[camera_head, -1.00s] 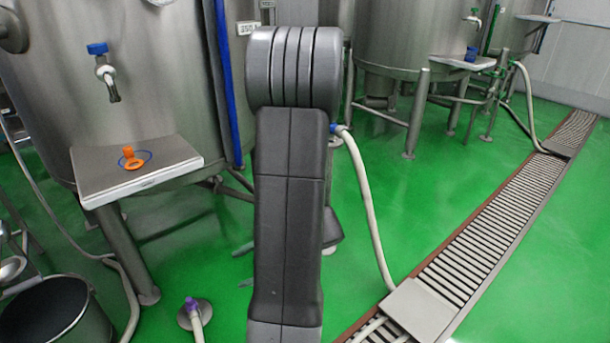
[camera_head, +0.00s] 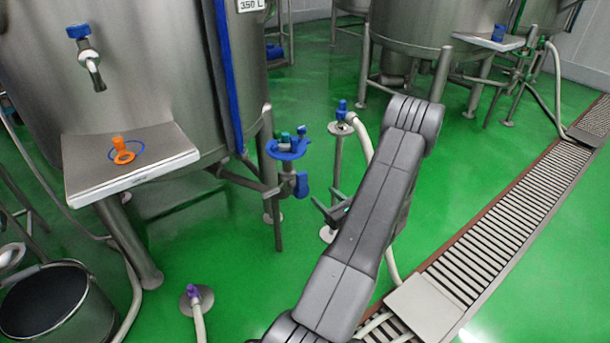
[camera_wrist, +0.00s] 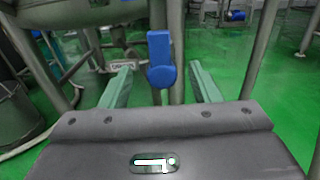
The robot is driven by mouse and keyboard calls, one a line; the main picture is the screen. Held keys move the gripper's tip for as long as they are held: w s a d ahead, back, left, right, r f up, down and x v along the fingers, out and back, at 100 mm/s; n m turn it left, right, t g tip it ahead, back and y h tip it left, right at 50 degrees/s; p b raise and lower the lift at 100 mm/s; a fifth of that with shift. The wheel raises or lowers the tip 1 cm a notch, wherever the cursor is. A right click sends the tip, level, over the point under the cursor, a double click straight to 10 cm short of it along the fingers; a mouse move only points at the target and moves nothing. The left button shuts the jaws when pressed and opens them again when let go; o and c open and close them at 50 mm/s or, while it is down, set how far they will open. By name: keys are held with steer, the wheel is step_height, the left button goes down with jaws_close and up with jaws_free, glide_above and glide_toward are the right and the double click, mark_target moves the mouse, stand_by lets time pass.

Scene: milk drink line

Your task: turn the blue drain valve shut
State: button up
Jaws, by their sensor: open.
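The blue drain valve (camera_head: 302,185) sits on the outlet pipe under the near tank, beside a tank leg. In the wrist view its blue handle (camera_wrist: 160,48) stands upright above a round blue hub, centred between my fingers. My gripper (camera_wrist: 160,72) is open, with one pale green finger on each side of the handle and a gap on both sides. Whether the fingertips reach as far as the valve is hard to tell. In the head view my arm hides most of the gripper, to the right of the valve.
A blue round tray (camera_head: 290,154) with small caps stands just above the valve. A hose post (camera_head: 337,165) with a blue fitting is behind my arm. A floor drain grate (camera_head: 520,200) runs along the right. Green floor is open between.

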mark_target(304, 178)
steer(key=b+x, duration=0.2)
steer(key=x, duration=1.1)
jaws_close()
